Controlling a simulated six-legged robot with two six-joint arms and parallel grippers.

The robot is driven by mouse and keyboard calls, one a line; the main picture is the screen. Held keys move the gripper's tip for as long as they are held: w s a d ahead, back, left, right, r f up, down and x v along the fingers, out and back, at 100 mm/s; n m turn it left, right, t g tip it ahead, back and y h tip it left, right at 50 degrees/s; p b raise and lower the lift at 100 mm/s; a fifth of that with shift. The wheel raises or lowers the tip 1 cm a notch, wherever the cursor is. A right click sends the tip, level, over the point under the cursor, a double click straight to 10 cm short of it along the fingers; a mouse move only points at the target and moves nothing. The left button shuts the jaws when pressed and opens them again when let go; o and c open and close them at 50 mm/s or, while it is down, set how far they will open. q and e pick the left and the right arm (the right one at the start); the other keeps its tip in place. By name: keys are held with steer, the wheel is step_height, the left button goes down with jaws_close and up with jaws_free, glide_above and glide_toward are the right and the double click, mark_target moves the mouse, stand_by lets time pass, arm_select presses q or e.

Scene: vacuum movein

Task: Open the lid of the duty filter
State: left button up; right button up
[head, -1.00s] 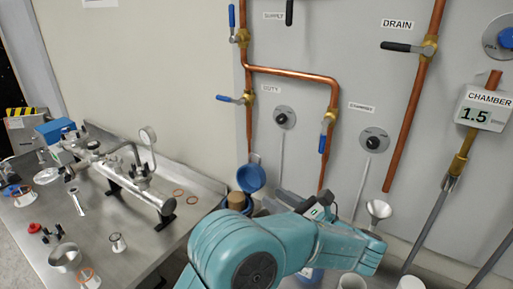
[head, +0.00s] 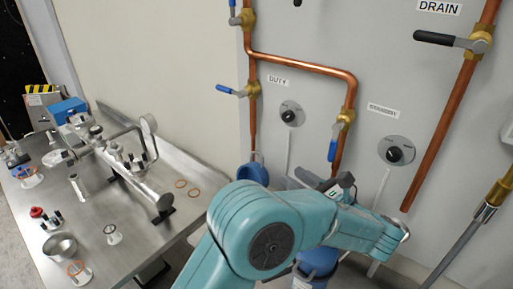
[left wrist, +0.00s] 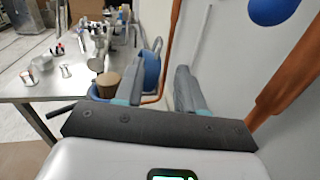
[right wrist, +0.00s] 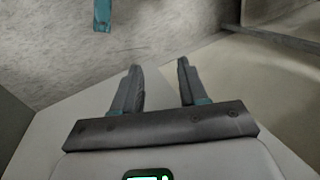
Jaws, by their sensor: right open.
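The duty filter stands under the pipe labelled DUTY. Its round blue lid (head: 253,173) is tipped up at the wall; it also shows upright in the left wrist view (left wrist: 153,66). Beside it in that view, a brown cylinder (left wrist: 107,84) stands in the blue housing (left wrist: 96,94). My arm hides the housing in the head view. My left gripper (left wrist: 156,74) is open and empty, with the lid beyond its fingers and apart from them. My right gripper (right wrist: 160,72) is open and empty, away from the filter, facing a grey surface.
A steel table (head: 125,262) with metal fittings stands at the left. Copper pipes (head: 300,62) with blue-handled valves run along the wall. A second blue filter (head: 322,262) is partly hidden behind my left arm. The drain pipe (head: 452,115) is at the right.

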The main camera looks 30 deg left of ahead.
mark_target(253, 151)
arm_select(q)
steer(key=p+x, duration=0.1)
steer(key=x, duration=0.4)
steer(key=p+x, duration=0.1)
steer(key=x, duration=0.4)
steer(key=p+x, duration=0.1)
steer(key=x, duration=0.4)
steer(key=shift+a+f, duration=0.2)
steer(key=shift+f, duration=0.1)
steer(key=shift+a+r, duration=0.15)
steer(key=shift+w, duration=0.1)
steer(key=c, duration=0.3)
jaws_close()
